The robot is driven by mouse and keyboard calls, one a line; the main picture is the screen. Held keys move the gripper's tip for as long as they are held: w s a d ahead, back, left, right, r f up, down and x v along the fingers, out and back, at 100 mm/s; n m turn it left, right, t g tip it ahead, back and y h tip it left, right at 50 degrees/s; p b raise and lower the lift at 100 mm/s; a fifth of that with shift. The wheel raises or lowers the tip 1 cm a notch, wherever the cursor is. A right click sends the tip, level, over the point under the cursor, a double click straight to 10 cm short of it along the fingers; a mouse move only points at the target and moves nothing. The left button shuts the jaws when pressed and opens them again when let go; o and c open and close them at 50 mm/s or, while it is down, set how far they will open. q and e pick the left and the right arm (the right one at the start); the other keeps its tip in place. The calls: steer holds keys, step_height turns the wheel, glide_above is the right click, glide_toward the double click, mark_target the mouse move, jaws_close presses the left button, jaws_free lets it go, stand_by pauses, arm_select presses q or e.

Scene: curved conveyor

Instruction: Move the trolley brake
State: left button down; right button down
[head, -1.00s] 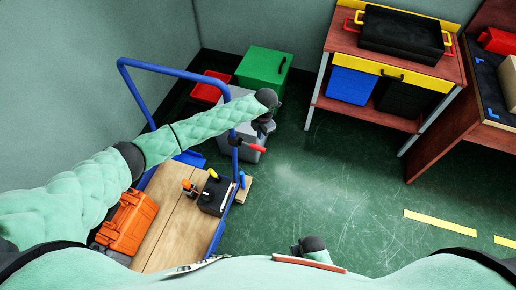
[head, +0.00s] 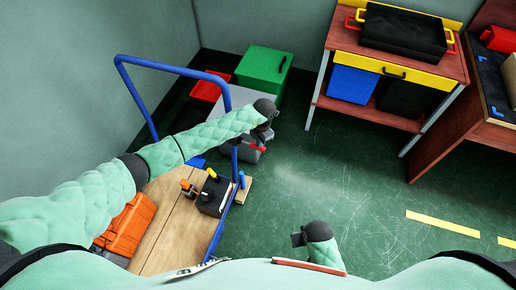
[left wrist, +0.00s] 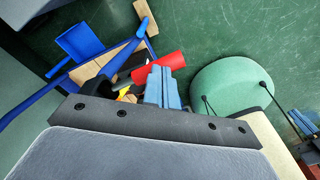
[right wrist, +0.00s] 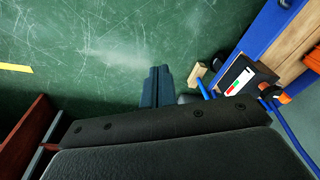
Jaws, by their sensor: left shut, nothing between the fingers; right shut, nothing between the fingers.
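The trolley has a blue tubular frame (head: 170,70) and a wooden deck (head: 172,222). A red-handled lever (head: 257,149), which looks like the brake, sticks out to the right from a black mount on the frame's upright. My left gripper (head: 265,134) is shut and empty just above the red handle. In the left wrist view the shut fingers (left wrist: 163,88) lie right beside the red handle (left wrist: 160,67); I cannot tell whether they touch. My right gripper (head: 296,239) is shut and empty over the floor, and its fingers show in the right wrist view (right wrist: 156,86).
An orange case (head: 125,228) and a black device (head: 213,194) with a yellow knob are on the deck. A green box (head: 262,72), a red bin (head: 208,88) and a grey box stand behind. A workbench (head: 397,60) is at the upper right. The middle floor is clear.

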arm_select(q)
steer(key=shift+f, duration=0.35)
arm_select(e)
steer(key=shift+w+r, duration=0.1)
steer(key=shift+r, duration=0.65)
